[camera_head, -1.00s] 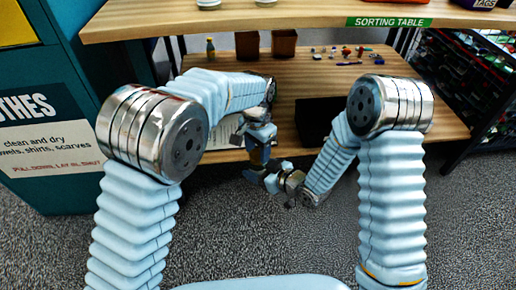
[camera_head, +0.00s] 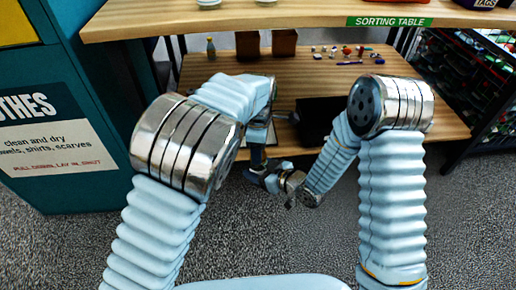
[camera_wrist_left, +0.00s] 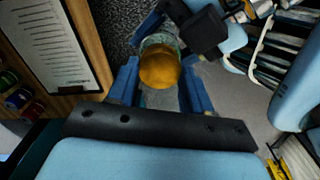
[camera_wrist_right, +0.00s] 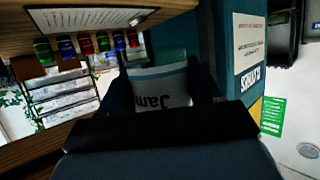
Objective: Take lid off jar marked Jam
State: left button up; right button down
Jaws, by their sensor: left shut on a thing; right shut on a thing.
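In the left wrist view, an orange-amber round lid (camera_wrist_left: 160,68) sits between the two blue fingers of my left gripper (camera_wrist_left: 160,84), which is shut on it. Clear glass of the jar (camera_wrist_left: 160,40) shows just beyond it; I cannot tell whether there is a gap. In the right wrist view, a pale label reading "Jam" (camera_wrist_right: 160,88), upside down, faces the camera. My right gripper (camera_wrist_right: 160,72) is shut on this jar from the side. In the head view, both grippers meet low in front of the shelf, and my left arm mostly hides the jar.
The sorting table (camera_head: 300,16) has a lower wooden shelf (camera_head: 225,62) with brown pots (camera_head: 284,43), a small bottle (camera_head: 211,47), several small items and a black box (camera_head: 318,118). A teal clothes bin (camera_head: 100,90) stands left. A clipboard (camera_wrist_left: 57,45) lies near my left gripper.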

pick_arm(q)
jog(key=shift+s+d, duration=0.2)
jog(key=shift+d, duration=0.25)
jog(key=o, duration=1.1)
jog(key=shift+o, duration=0.3)
jog(key=shift+a, duration=0.15)
jog(key=shift+a, duration=0.1)
